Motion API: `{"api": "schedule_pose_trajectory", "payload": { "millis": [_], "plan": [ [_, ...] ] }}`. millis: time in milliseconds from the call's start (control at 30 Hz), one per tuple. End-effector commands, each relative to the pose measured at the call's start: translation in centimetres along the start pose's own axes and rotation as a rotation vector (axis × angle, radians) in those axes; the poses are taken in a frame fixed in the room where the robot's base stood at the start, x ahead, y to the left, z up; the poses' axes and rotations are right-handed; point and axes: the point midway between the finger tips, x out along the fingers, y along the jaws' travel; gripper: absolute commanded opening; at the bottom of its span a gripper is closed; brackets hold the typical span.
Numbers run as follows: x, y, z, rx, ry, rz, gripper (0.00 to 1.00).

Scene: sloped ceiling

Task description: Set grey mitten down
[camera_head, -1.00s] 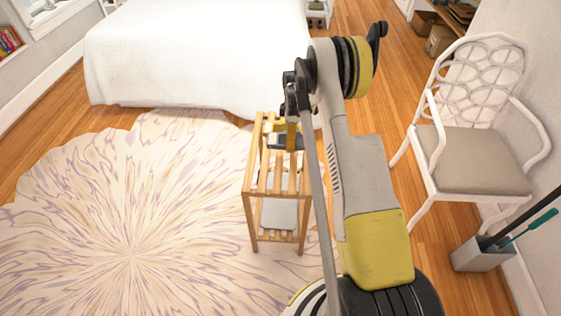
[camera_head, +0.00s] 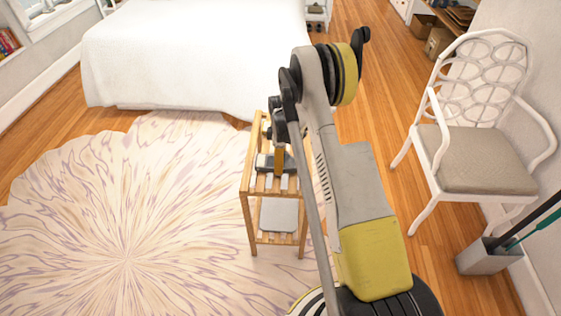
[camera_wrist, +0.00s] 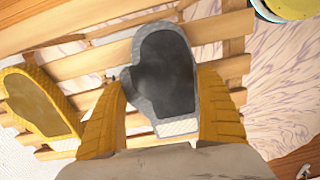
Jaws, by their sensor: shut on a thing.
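The grey mitten (camera_wrist: 165,75), with a dark palm patch, lies between the two yellow fingers of my gripper (camera_wrist: 160,85) in the wrist view. My gripper is shut on it. The mitten is over the slatted top of a wooden shelf rack (camera_wrist: 75,70); I cannot tell whether it touches the slats. In the head view the grey mitten (camera_head: 265,162) shows partly beside my gripper (camera_head: 279,163), above the rack (camera_head: 246,190). A yellow mitten (camera_wrist: 38,100) lies on the slats to the left in the wrist view.
A flat grey-white item (camera_head: 279,214) lies on the rack's lower shelf. A white bed (camera_head: 195,55) stands behind the rack. A white chair (camera_head: 480,155) and a grey bin (camera_head: 485,257) stand at the right. The patterned rug (camera_head: 120,230) left of the rack is clear.

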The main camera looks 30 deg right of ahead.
Motion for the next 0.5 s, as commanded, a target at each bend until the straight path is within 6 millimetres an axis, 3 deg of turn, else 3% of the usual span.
{"api": "schedule_pose_trajectory", "payload": {
  "millis": [67, 100, 133, 367, 500],
  "plan": [
    [0.2, 0.0, 0.0, 0.000, 0.000, 0.000, 0.53],
    [0.3, 0.0, 0.0, 0.000, 0.000, 0.000, 0.89],
    [0.2, 0.0, 0.0, 0.000, 0.000, 0.000, 0.98],
    [0.2, 0.0, 0.0, 0.000, 0.000, 0.000, 1.00],
    [-0.9, 0.0, 0.0, 0.000, 0.000, 0.000, 1.00]
  ]
}}
